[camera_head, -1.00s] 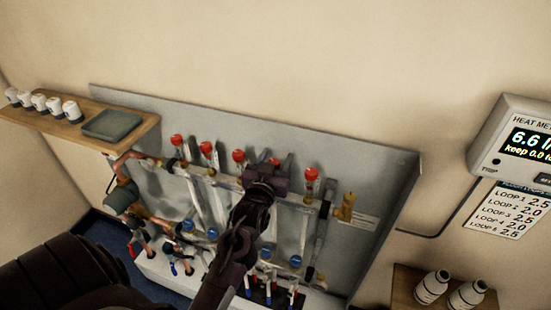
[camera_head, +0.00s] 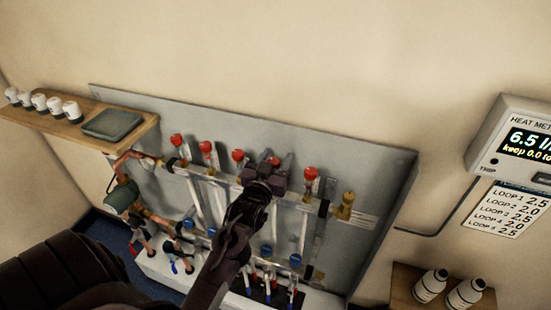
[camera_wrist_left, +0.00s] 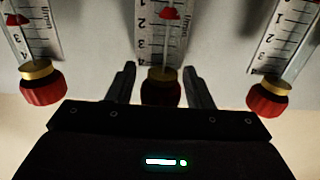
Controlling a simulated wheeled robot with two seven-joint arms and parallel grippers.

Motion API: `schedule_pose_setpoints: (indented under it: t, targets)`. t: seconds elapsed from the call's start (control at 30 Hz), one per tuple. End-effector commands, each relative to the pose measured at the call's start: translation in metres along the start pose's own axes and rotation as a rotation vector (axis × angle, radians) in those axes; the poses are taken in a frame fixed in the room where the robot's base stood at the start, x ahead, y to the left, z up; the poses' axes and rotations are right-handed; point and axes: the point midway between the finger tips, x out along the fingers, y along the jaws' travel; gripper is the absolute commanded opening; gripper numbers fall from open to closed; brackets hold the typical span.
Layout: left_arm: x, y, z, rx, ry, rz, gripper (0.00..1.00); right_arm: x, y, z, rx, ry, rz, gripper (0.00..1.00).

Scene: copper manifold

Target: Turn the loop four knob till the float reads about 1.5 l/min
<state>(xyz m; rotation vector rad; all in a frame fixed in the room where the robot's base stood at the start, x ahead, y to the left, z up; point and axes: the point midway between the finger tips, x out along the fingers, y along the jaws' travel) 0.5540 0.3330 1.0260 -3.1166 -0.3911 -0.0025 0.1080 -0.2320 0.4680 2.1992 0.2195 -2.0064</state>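The loop four knob (camera_wrist_left: 160,88) is the red cap under the middle flow gauge (camera_wrist_left: 160,38) in the left wrist view. That gauge's red float (camera_wrist_left: 170,13) sits between the 1 and 2 marks, near 1.5. My left gripper (camera_wrist_left: 160,80) has one finger on each side of the knob, with narrow gaps showing. In the head view my left gripper (camera_head: 267,178) is at the fourth of the row of red-topped gauges and covers most of it; a bit of red shows (camera_head: 275,160). My right gripper is out of view.
Neighbouring red knobs (camera_wrist_left: 42,86) and (camera_wrist_left: 268,98) stand close on both sides. The heat meter (camera_head: 518,135) reads 6.5. A loop list (camera_head: 510,212) hangs below it. A shelf (camera_head: 145,130) with a tray is at left; two white bottles stand on a lower-right shelf (camera_head: 405,285).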

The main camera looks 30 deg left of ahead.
Motion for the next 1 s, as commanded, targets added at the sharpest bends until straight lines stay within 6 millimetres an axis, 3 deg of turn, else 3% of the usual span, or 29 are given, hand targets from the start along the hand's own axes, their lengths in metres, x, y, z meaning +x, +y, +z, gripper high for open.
schedule_pose_setpoints:
  t: [0.37,0.8,1.0]
  targets:
    - [-0.004,0.0,0.002,0.0,-0.002,0.0,0.51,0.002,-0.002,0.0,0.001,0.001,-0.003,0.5]
    - [-0.067,0.0,0.003,0.0,-0.002,0.0,0.51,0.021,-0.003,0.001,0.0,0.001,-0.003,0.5]
    - [-0.078,0.0,0.001,0.0,-0.001,0.0,0.51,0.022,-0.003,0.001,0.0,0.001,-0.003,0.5]
